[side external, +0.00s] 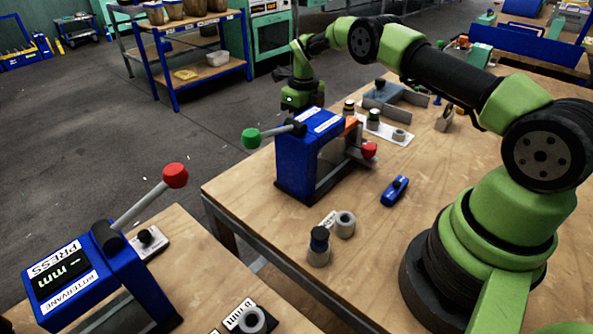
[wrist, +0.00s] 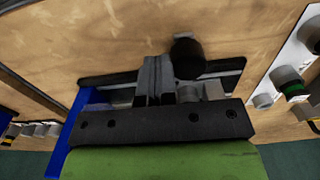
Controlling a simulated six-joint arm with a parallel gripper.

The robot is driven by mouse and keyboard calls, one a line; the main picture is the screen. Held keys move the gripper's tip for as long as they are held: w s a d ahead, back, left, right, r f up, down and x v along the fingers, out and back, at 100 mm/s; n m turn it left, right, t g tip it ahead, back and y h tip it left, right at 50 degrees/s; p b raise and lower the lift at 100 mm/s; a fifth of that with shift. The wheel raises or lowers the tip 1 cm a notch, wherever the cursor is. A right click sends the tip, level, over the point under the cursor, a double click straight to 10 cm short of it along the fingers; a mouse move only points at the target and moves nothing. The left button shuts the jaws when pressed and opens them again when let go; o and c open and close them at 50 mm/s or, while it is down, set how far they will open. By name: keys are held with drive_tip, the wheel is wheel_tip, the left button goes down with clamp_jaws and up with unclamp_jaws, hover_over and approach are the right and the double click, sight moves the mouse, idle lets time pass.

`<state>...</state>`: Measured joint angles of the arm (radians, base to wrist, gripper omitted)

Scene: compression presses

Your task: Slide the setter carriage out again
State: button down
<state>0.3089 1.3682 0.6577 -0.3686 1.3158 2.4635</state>
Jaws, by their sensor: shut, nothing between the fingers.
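The blue press (side external: 305,160) stands near the left edge of the wooden table, with a green-knobbed lever on top. A grey bar ending in a red ball knob (side external: 369,150) sticks out at its right side; this looks like the setter carriage, but I cannot be sure. My gripper (wrist: 158,80) is shut and empty. In the side view my wrist is behind and above the press, and the fingertips are hidden. In the wrist view the fingers lie over a grey-and-dark rail (wrist: 228,74), beside a dark ball knob (wrist: 188,55); contact cannot be told.
A blue tool (side external: 395,190) and two small cylinders, one dark-topped (side external: 319,246) and one grey (side external: 345,224), lie in front. A white tray (side external: 400,133) with small parts is behind. A second press (side external: 95,275) with a red-knobbed lever stands on another table.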

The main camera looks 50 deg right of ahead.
drive_tip(key=shift+d, duration=1.1)
drive_tip(key=shift+a, duration=0.6)
drive_tip(key=shift+r, duration=2.5)
drive_tip(key=s+a+r+n+t, duration=0.1)
drive_tip(key=s+a+r+n, duration=0.15)
drive_tip(key=r+n, duration=0.35)
drive_tip(key=s+a+r+n+t, duration=0.15)
drive_tip(key=a+r+n, duration=0.25)
drive_tip(key=r, duration=0.4)
drive_tip(key=s+a+r+n+t, duration=0.1)
drive_tip(key=s+a+r+n, duration=0.2)
drive_tip(key=r+n, duration=0.3)
drive_tip(key=s+a+n+t+y, duration=0.1)
drive_tip(key=s+a+n, duration=0.3)
drive_tip(key=s+n, duration=0.4)
drive_tip(key=s+a+r+n+t+y, duration=0.1)
drive_tip(key=s+a+n, duration=0.3)
drive_tip(key=s+n, duration=0.4)
drive_tip(key=s+t, duration=0.1)
drive_tip(key=s, duration=0.4)
drive_tip(key=shift+s+r+t, duration=0.25)
drive_tip(key=shift+r+t, duration=0.05)
drive_tip(key=shift+t, duration=0.05)
